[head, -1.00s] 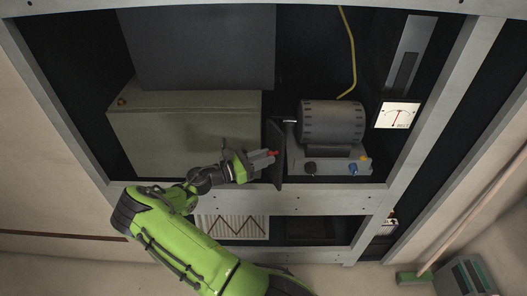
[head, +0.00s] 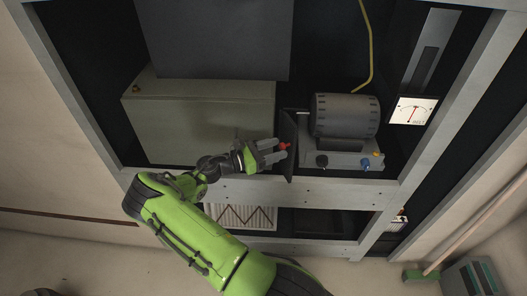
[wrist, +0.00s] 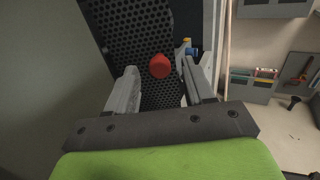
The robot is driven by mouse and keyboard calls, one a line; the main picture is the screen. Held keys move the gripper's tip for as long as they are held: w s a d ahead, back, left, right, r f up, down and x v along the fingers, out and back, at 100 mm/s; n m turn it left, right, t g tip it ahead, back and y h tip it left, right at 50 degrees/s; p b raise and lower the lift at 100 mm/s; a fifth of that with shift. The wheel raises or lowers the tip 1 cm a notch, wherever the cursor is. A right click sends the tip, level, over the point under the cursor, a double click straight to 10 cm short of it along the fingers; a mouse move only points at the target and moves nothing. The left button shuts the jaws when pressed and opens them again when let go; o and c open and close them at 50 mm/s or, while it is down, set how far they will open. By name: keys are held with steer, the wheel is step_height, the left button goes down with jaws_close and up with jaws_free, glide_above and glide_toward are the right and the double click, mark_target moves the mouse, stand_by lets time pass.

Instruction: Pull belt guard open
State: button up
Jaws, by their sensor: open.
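The belt guard (head: 288,133) is a dark, thin panel seen nearly edge-on in the head view, left of the motor. In the wrist view it is a black perforated plate (wrist: 125,30) with a round red knob (wrist: 160,67). The knob also shows in the head view (head: 284,147). My gripper (head: 280,150) is open at the guard's left side, its fingers pointing at the plate. In the wrist view my gripper (wrist: 160,78) has the knob between and slightly beyond its fingertips. Whether a finger touches the knob I cannot tell.
A grey motor (head: 345,116) on a base with black and blue knobs stands right of the guard. A beige box (head: 200,122) fills the space at left, close behind my gripper. A rack rail (head: 320,191) runs below. A dial meter (head: 413,110) is at right.

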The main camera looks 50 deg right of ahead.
steer(key=v, duration=1.5)
steer(key=shift+a, duration=0.25)
